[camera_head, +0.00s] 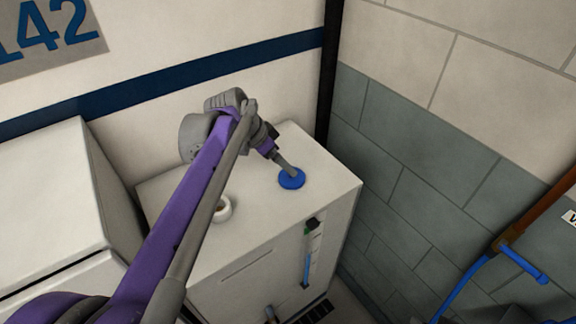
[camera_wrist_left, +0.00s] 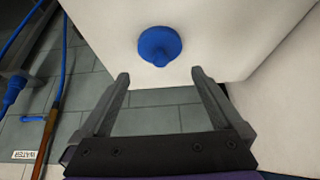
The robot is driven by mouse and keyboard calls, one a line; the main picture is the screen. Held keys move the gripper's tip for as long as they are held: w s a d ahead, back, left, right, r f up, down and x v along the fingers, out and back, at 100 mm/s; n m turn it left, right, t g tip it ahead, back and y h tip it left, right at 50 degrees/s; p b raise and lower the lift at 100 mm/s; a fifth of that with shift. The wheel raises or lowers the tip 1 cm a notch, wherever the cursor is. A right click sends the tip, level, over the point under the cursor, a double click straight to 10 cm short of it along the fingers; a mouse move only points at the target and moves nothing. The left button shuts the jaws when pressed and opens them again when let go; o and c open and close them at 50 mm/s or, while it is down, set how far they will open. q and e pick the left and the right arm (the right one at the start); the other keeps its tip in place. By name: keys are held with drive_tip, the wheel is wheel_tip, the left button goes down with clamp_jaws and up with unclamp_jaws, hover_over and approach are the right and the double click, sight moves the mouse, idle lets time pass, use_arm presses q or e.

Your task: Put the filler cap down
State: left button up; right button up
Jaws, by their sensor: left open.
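The blue filler cap (camera_head: 291,179) is a round disc resting on top of the white cabinet (camera_head: 262,165), toward its right side. In the left wrist view the cap (camera_wrist_left: 160,44) shows a knob at its centre and lies just beyond my fingertips, between their lines. My left gripper (camera_head: 284,164) is open and empty, pointing down at the cap; its two spread fingers also show in the left wrist view (camera_wrist_left: 160,76). The open white filler neck (camera_head: 223,209) stands on the cabinet top left of the cap, partly hidden by my arm. My right gripper is not in view.
A level gauge with a blue column (camera_head: 307,262) is on the cabinet's front. Another white unit (camera_head: 50,205) stands at the left. A tiled wall (camera_head: 415,150) is close on the right, with a blue-handled valve and pipe (camera_head: 520,262).

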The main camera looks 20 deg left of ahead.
use_arm(q)
drive_tip(key=shift+v, duration=2.4)
drive_tip(key=shift+f, duration=0.15)
